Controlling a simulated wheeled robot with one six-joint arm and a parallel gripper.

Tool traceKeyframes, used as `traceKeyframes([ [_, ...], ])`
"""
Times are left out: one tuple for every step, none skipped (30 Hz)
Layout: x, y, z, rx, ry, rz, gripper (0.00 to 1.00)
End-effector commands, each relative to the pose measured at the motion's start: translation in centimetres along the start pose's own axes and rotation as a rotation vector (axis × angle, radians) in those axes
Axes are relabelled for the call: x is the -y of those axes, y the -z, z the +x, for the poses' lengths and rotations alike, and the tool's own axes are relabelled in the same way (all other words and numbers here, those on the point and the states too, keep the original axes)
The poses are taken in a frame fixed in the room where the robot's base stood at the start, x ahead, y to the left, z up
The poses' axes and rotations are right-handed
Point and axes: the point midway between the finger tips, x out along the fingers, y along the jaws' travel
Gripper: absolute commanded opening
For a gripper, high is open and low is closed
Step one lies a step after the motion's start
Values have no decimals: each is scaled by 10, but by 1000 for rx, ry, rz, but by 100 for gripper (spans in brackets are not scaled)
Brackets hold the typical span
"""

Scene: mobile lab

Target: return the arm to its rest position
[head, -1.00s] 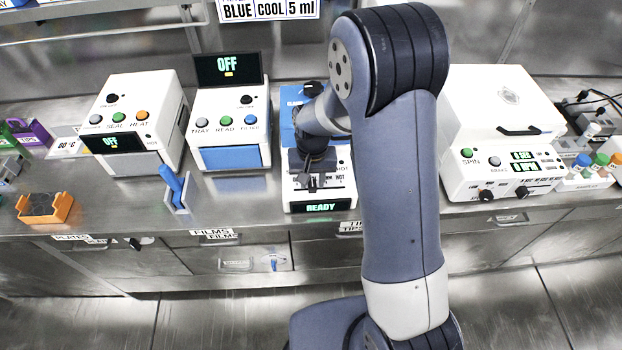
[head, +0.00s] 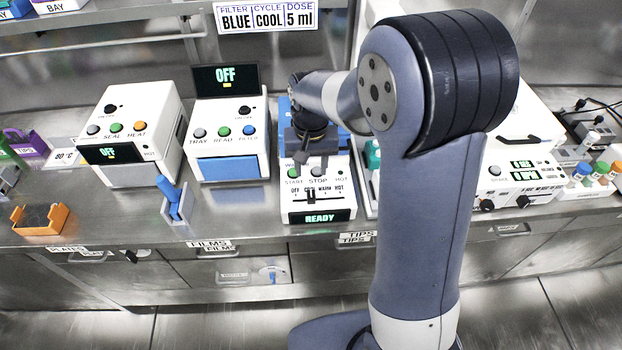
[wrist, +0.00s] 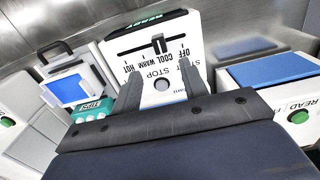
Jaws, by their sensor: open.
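My gripper shows in the wrist view (wrist: 158,92) with its two fingers apart and nothing between them. Beyond the fingertips is the white READY machine (wrist: 165,62), with its slider, STOP button and COOL, WARM, HOT marks. In the head view, my gripper (head: 305,155) is small and dark, over the back part of the same machine (head: 320,200); my wrist partly hides that part. My arm rises from the lower right, bends high at a large dark joint, and reaches left and back toward the machine.
Left of the machine stand two white devices with OFF screens, one (head: 228,135) near and one (head: 130,130) farther. My arm partly hides the white SPIN machine (head: 510,165).

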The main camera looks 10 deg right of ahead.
Motion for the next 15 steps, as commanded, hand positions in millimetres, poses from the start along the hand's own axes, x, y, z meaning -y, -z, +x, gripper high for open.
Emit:
traceKeyframes([
  [0, 0, -5, -2, 1, 0, 42],
  [0, 0, -8, -2, 1, 0, 42],
  [0, 0, -10, 0, 0, 0, 42],
  [0, 0, -11, 1, 0, 0, 42],
  [0, 0, -12, 1, 0, 0, 42],
  [0, 0, -13, 1, 0, 0, 42],
  [0, 0, -14, 1, 0, 0, 42],
  [0, 0, -14, 1, 0, 0, 42],
  [0, 0, -14, 1, 0, 0, 42],
  [0, 0, -14, 1, 0, 0, 42],
  [0, 0, -14, 1, 0, 0, 42],
  [0, 0, -14, 1, 0, 0, 42],
  [0, 0, -14, 1, 0, 0, 42],
  [0, 0, -14, 1, 0, 0, 42],
  [0, 0, -13, 1, 0, 0, 42],
])
